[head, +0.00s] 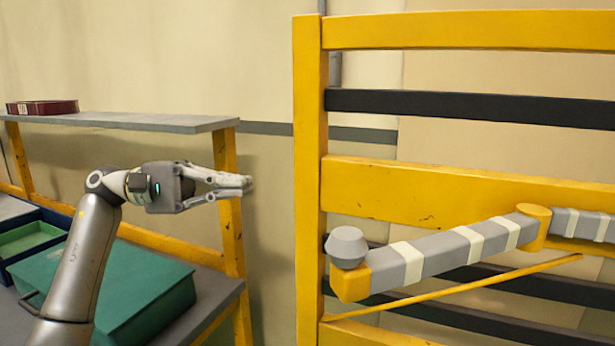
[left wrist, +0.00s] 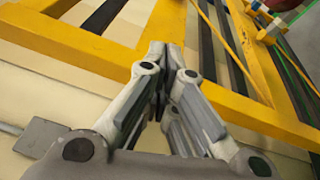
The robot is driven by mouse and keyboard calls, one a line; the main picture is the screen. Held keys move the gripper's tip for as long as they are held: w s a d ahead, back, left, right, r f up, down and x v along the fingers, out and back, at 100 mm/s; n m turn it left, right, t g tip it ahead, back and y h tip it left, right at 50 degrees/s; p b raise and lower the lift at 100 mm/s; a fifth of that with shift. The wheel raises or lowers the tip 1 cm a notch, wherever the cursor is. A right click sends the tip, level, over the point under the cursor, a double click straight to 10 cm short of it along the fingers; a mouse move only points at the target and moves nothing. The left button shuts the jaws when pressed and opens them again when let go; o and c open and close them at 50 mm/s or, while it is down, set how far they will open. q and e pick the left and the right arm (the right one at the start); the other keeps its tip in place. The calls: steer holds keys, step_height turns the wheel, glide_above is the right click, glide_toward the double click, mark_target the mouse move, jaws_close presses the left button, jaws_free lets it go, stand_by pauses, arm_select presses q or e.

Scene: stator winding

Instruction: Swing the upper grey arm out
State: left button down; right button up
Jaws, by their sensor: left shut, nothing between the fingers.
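The grey arm (head: 440,250) has pale bands, a yellow end block and a grey knob (head: 346,246) on top of its left end. It runs right to a yellow joint, beyond which a second banded grey section (head: 582,224) continues. It sits in front of the yellow frame (head: 309,170). My left gripper (head: 249,183) is shut and empty, left of the frame and apart from the arm and knob. In the left wrist view the closed fingertips (left wrist: 167,48) point toward the yellow frame's beams. My right gripper is not in view.
A green case (head: 120,285) and a dark blue tray (head: 35,235) lie on the bench below. A gap of bare wall separates bench and frame.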

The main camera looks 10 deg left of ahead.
arm_select(q)
steer(key=s+d+r+p, duration=0.1)
steer(key=s+d+p, duration=0.2)
steer(key=d, duration=0.8)
steer(key=shift+r+p, duration=0.25)
steer(key=shift+p, duration=0.6)
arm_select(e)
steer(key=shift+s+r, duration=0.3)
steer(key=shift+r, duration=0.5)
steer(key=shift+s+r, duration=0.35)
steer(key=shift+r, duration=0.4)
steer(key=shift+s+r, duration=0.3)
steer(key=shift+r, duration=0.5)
arm_select(q)
steer(key=shift+s+d, duration=0.15)
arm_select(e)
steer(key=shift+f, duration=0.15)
